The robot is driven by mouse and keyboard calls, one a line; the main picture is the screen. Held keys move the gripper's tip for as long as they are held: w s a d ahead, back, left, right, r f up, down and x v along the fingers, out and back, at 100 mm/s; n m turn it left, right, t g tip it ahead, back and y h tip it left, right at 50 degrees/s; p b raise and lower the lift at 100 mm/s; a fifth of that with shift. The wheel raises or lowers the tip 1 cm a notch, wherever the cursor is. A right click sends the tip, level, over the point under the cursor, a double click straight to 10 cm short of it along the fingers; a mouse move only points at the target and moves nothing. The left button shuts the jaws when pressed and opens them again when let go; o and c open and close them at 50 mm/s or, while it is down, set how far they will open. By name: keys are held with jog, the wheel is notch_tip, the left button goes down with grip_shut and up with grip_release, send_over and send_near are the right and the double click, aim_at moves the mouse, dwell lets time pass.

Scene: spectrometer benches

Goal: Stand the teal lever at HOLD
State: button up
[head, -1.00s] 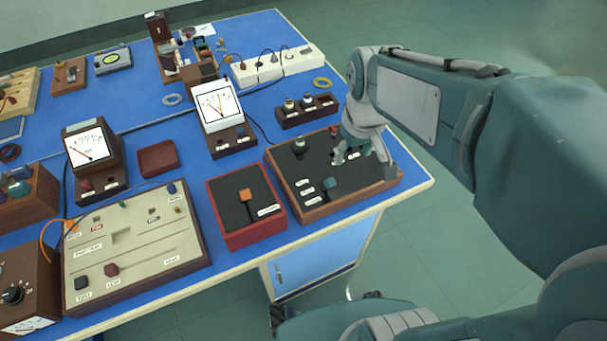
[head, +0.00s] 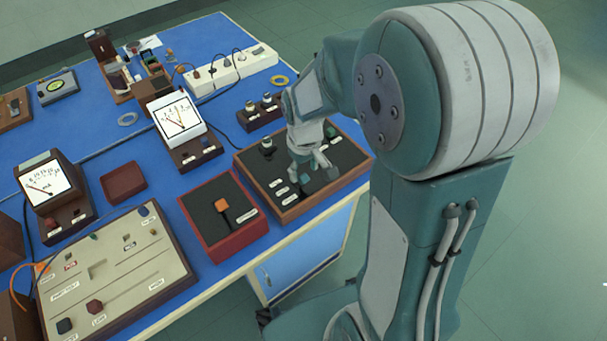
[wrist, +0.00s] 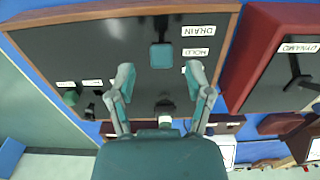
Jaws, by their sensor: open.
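The teal lever has a square teal cap (wrist: 161,55), seen from above in the wrist view on a black panel (wrist: 95,50) in a wooden frame. The cap appears level with the HOLD label (wrist: 197,52), with the DRAIN label (wrist: 198,31) farther up; its height above the panel makes the exact position hard to tell. A third label beside it is mostly hidden by a finger. My gripper (wrist: 160,74) is open, its fingertips on either side of and just short of the cap. In the head view, my gripper (head: 312,173) is low over the panel, beside the lever cap (head: 305,179).
A red box with an orange-capped lever (head: 221,205) stands left of the panel. A green knob (wrist: 70,97) and black knobs are on the same panel. A white meter (head: 180,118) and a two-knob block (head: 258,112) stand behind. The table's front edge is close.

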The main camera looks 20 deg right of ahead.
jog(key=shift+a+f, duration=0.2)
jog(key=shift+f, duration=1.15)
jog(key=shift+d, duration=0.1)
grip_shut()
jog(key=shift+w+a+r+g+h, duration=0.15)
jog(key=shift+w+g+h, duration=0.25)
jog(key=shift+g, duration=0.5)
jog(key=shift+w+a+g+h, duration=0.2)
jog(key=shift+w+g, duration=0.35)
jog(key=shift+g, duration=0.35)
jog(key=shift+w+a+r+g+h, duration=0.15)
jog(key=shift+w+g+h, duration=0.25)
jog(key=shift+g, duration=0.5)
jog(key=shift+w, duration=0.1)
grip_release()
jog(key=shift+f, duration=0.1)
